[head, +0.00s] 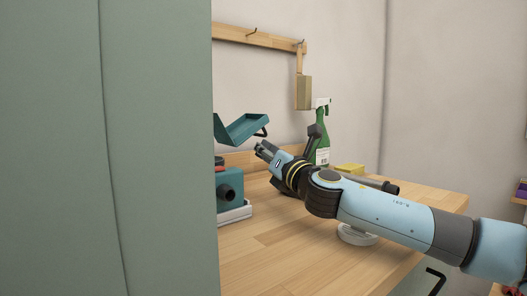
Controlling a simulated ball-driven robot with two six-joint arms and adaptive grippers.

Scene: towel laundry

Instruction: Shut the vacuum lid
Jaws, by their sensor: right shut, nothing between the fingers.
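The vacuum (229,187) is a teal box on a grey base on the wooden worktop, partly hidden on its left by a green panel. Its lid (242,129) stands raised and tilted above the body, with a dark handle at its right end. My right gripper (261,149) is shut and empty. It is just below the lid's right end in the picture; I cannot tell whether it touches the lid. My left gripper is not in view.
The green panel (150,150) fills the left of the view. A green spray bottle (322,145) and a yellow item (349,169) stand behind my right arm. A white round item (357,236) lies under the arm. The worktop's front (290,250) is clear.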

